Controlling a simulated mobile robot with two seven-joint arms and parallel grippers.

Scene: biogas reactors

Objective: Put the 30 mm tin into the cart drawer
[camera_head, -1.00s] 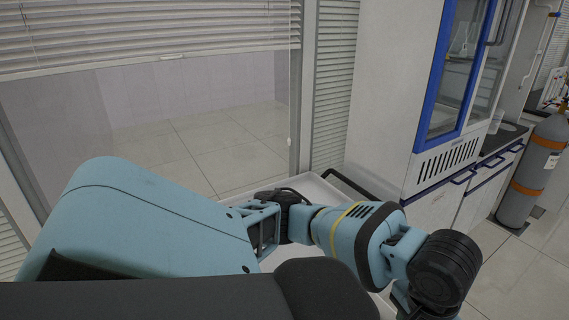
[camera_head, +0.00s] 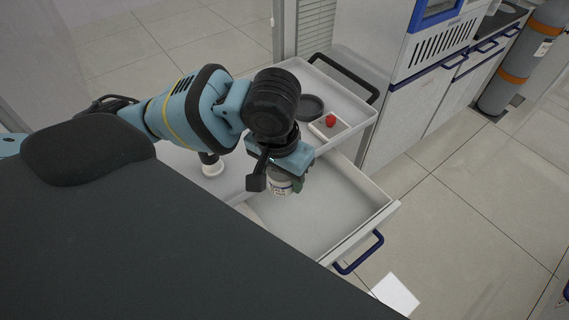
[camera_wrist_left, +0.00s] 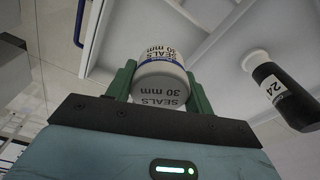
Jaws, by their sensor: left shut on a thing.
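The 30 mm tin (camera_head: 279,186) is a small pale cylinder; its label reads "SEALS 30 mm" in the left wrist view (camera_wrist_left: 160,80). My left gripper (camera_head: 275,178) is shut on it, with a finger on either side in the left wrist view (camera_wrist_left: 158,85). The cart drawer (camera_head: 320,216) is pulled open, and the part of its inside that shows is empty. In the head view the tin is over the left part of the drawer; its height above the floor of the drawer is hard to tell. My right gripper is out of view.
The cart top (camera_head: 343,91) holds a dark round dish (camera_head: 310,106), a small white tray (camera_head: 341,128) with a red thing (camera_head: 331,120), and a black bottle (camera_head: 211,163) with a white cap. The drawer has a blue handle (camera_head: 359,254). A cabinet (camera_head: 424,100) stands behind.

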